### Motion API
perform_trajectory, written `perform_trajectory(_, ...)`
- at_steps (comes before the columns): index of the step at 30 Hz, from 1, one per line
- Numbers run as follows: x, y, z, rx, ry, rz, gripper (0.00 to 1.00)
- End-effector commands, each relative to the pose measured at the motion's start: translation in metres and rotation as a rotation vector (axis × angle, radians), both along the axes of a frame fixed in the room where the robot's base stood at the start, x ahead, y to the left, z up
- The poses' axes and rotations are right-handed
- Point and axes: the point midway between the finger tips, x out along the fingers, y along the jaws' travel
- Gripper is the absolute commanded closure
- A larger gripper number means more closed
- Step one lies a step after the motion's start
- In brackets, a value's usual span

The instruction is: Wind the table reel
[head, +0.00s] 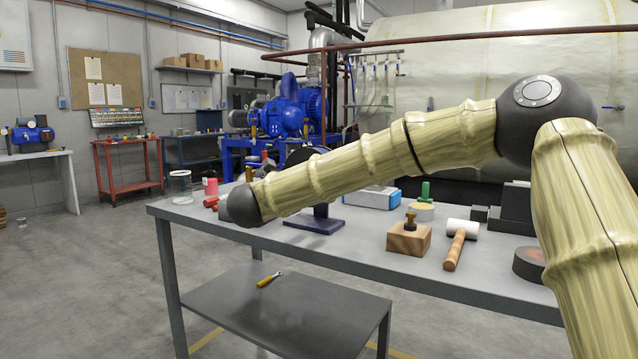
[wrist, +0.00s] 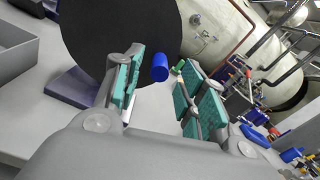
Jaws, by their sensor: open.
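The table reel shows in the wrist view as a large dark disc (wrist: 115,32) with a blue knob-like handle (wrist: 160,74) by its lower right edge. In the head view its dark purple base (head: 314,222) stands on the table (head: 345,252). Most of the reel is hidden there behind my arm. My gripper (wrist: 160,88) is open in the wrist view, with green-padded fingers apart. The blue handle appears in the gap between the fingertips, with space visible on both sides. I cannot tell how deep it sits. My gripper is hidden in the head view.
A wooden block with a knob (head: 409,239), a mallet (head: 460,246) and a green-handled tool (head: 425,192) are right of the reel. A blue-white box (head: 372,197) is behind. A glass jar (head: 180,186) stands at the left end. A yellow-handled tool (head: 269,279) lies on the lower shelf.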

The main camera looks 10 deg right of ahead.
Motion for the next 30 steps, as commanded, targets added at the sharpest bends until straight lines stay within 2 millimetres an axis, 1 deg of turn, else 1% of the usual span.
perform_trajectory(1,-0.007,0.007,0.000,-0.001,0.000,0.002,0.59)
perform_trajectory(6,-0.028,0.028,-0.001,0.000,0.001,0.002,0.59)
perform_trajectory(12,-0.046,0.045,-0.001,0.001,0.001,0.000,0.59)
perform_trajectory(18,-0.052,0.051,0.000,0.001,0.000,0.000,0.59)
perform_trajectory(30,-0.053,0.053,-0.001,0.002,0.000,0.001,0.59)
